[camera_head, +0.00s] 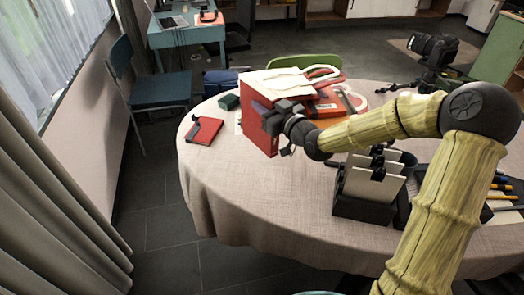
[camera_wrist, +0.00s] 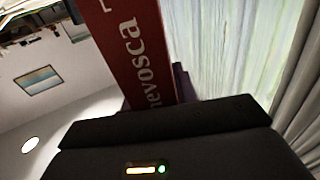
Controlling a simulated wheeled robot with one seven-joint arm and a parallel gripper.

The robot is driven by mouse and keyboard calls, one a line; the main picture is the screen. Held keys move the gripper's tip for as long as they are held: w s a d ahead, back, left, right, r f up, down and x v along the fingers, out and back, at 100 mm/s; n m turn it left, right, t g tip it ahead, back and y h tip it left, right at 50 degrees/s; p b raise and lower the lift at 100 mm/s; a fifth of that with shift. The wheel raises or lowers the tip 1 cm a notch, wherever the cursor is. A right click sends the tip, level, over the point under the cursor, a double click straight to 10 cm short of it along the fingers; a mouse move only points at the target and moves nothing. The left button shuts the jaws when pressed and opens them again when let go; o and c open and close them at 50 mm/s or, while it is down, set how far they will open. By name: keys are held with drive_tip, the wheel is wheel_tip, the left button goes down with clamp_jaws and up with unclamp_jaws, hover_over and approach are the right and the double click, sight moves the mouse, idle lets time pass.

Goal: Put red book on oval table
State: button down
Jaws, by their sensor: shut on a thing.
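The red book (camera_head: 257,134) is upright, just left of the end of my arm, over the far part of the oval table (camera_head: 250,200) with its beige cloth. My gripper (camera_head: 276,112) is shut on it. In the wrist view the red book (camera_wrist: 138,50) rises from the jaws, with white letters on its face. I cannot tell whether its lower edge touches the table.
A small red notebook (camera_head: 204,131) lies flat at the table's left. A black card holder (camera_head: 365,207) stands right of centre. A camera on a tripod (camera_head: 433,52) is at the back right. The cloth's front left is clear.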

drive_tip(key=shift+w+r, duration=0.1)
drive_tip(key=shift+w, duration=0.1)
wheel_tip(320, 180, down, 6)
drive_tip(key=shift+b, duration=0.45)
drive_tip(key=shift+f, duration=1.95)
drive_tip(key=shift+b, duration=0.3)
